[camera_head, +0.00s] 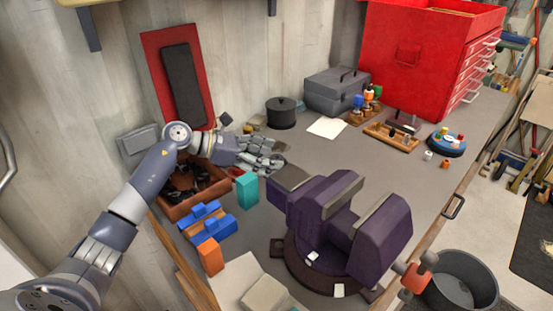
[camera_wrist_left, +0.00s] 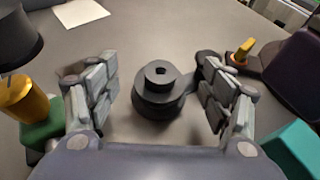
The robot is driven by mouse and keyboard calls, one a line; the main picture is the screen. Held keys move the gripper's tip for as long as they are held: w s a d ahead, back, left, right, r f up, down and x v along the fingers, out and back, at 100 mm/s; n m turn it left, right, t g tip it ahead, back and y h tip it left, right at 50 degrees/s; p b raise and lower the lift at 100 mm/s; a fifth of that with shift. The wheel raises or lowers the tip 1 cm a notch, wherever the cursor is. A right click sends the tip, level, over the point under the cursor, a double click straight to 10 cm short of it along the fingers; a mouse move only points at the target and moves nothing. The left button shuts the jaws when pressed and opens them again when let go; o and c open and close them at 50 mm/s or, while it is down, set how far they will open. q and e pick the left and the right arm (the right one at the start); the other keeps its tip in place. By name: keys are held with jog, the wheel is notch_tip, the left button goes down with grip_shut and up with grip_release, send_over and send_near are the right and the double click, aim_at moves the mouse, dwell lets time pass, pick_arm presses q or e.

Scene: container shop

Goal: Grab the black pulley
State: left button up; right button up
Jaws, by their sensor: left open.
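The black pulley (camera_wrist_left: 158,88) is a stepped dark disc with a hole in its top. In the left wrist view it stands on the grey tabletop between the two fingers of my left gripper (camera_wrist_left: 157,70). The gripper is open, with a finger on each side and a visible gap to the left finger. A dark piece lies close by the right finger. In the head view my left gripper (camera_head: 268,155) is low over the bench, and I cannot make out the pulley there, as the fingers cover that area. My right gripper is not in view.
A purple vise (camera_head: 380,235) stands right of the gripper. A teal block (camera_head: 246,190), blue blocks (camera_head: 208,222) and a brown bin (camera_head: 195,205) are near the arm. A black pot (camera_head: 281,113) and grey toolbox (camera_head: 336,92) stand behind.

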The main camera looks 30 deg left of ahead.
pick_arm(q)
jog(key=shift+x, duration=1)
jog(key=shift+c, duration=0.3)
jog(key=c, duration=1.2)
jog(key=shift+c, duration=0.2)
